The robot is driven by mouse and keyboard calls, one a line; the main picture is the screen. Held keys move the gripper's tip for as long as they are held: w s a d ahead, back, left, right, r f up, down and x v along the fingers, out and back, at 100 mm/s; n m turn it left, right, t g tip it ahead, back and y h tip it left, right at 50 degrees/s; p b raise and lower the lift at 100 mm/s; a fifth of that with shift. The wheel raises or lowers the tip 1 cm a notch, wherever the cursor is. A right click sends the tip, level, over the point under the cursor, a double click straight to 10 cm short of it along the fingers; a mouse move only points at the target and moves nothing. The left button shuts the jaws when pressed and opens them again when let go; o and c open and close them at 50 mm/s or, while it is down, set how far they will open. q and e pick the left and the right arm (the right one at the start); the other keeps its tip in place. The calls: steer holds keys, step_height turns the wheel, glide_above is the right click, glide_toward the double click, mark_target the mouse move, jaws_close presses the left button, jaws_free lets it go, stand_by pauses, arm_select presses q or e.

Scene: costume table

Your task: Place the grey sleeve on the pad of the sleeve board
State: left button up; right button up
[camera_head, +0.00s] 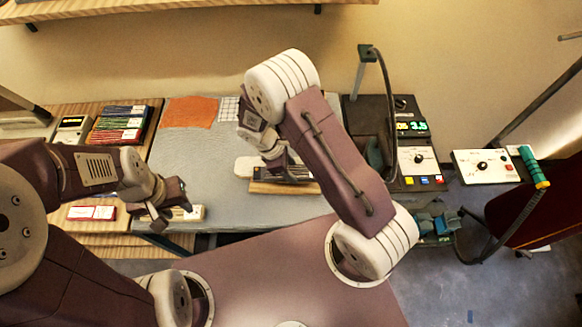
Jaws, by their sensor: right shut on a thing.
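The sleeve board lies in the middle of the grey table mat, with a white pad (246,169) at its left end and a wooden base (258,188) below. My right gripper (287,176) is over the right part of the board, pointing down, and is shut on the grey sleeve (299,174), which is mostly hidden by the gripper and arm. I cannot tell whether the sleeve touches the pad. My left gripper (172,214) is at the table's front left, empty, its fingers apart, near a small cream block (195,213).
An orange cloth (190,111) lies at the back left of the mat (190,155). A rack of coloured items (120,124) and a red-and-white box (91,213) are at the left. A dark control unit (420,160) stands right of the mat. My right arm hides the mat's right part.

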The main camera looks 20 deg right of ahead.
steer(key=shift+w, duration=0.15)
steer(key=shift+d+f, duration=0.1)
steer(key=shift+f, duration=0.1)
steer(key=o, duration=1.4)
steer(key=shift+s+r, duration=0.15)
steer(key=shift+s, duration=0.2)
steer(key=shift+w, duration=0.1)
